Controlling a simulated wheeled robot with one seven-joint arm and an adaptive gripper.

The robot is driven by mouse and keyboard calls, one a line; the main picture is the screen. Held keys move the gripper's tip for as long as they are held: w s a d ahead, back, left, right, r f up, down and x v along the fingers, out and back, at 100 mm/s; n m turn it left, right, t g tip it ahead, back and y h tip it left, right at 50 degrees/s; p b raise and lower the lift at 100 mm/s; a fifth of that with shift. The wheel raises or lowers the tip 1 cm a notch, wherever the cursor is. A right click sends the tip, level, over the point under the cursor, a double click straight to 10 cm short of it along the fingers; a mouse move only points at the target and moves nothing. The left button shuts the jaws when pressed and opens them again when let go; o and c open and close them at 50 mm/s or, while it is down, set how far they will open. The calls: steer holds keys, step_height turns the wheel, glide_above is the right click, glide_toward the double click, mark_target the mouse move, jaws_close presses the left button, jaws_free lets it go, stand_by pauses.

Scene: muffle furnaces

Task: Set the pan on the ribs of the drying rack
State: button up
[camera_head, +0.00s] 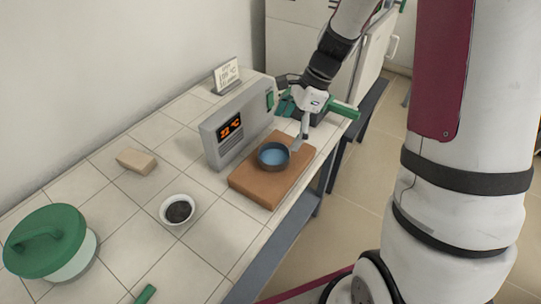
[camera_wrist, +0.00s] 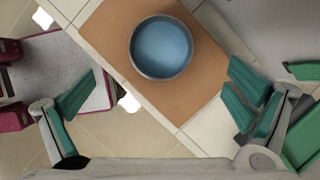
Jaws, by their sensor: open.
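The pan (camera_head: 273,156) is a round, dark-rimmed dish with a blue inside. It stands upright on a brown board (camera_head: 257,191) on the tiled bench. In the wrist view the pan (camera_wrist: 161,47) lies ahead of the gap between my fingers, near the top, touched by neither. My gripper (camera_head: 315,110) is spread wide and empty, above and beyond the pan near the bench's right edge. Its green-padded fingers show at both sides in the wrist view (camera_wrist: 163,85). I cannot make out a ribbed drying rack in either view.
A grey unit with an orange display (camera_head: 229,127) stands close left of the board. A white bowl of dark material (camera_head: 177,210), a tan block (camera_head: 137,161) and a green-lidded container (camera_head: 45,241) sit further left. A small sign (camera_head: 227,75) stands behind. Bare tiles lie between them.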

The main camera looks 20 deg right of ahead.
mark_target(270, 160)
steer(key=x, duration=0.9)
steer(key=shift+f, duration=0.15)
steer(key=c, duration=1.4)
